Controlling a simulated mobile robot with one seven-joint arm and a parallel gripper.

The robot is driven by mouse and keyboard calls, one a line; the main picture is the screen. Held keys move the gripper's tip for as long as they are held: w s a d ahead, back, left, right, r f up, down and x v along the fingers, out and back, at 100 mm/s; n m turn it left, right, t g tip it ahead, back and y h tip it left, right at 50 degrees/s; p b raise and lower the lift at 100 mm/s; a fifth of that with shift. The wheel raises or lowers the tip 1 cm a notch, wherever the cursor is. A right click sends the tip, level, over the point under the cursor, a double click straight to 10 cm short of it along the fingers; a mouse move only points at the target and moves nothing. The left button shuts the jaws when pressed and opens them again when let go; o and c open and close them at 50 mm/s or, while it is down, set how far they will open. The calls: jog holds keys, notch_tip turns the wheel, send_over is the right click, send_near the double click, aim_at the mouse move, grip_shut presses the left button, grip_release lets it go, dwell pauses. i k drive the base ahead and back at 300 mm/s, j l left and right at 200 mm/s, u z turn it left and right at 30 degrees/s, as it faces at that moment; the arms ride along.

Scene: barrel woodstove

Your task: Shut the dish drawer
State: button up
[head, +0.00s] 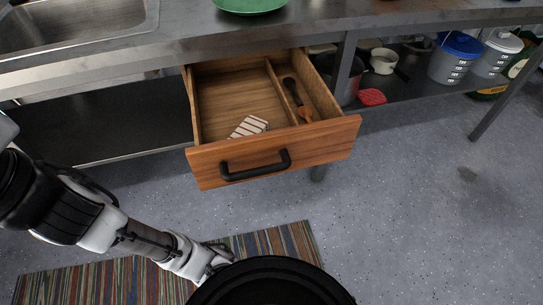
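The dish drawer (270,155) is pulled out from under the steel counter, its wooden front facing me with a black bar handle (255,166). Inside, a striped cloth (248,127) lies in the wide left compartment. A dark utensil with a wooden end (298,101) lies in the narrow right compartment. My arm reaches in from the left, below and in front of the drawer. My gripper (222,254) is low over the striped rug, apart from the drawer, and partly hidden by a black round shape at the bottom. Its fingers are too unclear to tell open from shut.
The steel counter (310,22) holds a sink (75,25) and a green plate (250,4). A shelf below holds buckets (457,58) and pots at right. A table leg (505,95) stands at right. The striped rug (95,284) lies on open grey floor.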

aim_at(223, 93)
jog(key=k+j+z, duration=0.35)
jog(key=k+z, duration=0.35)
jog(key=i+j, duration=0.4)
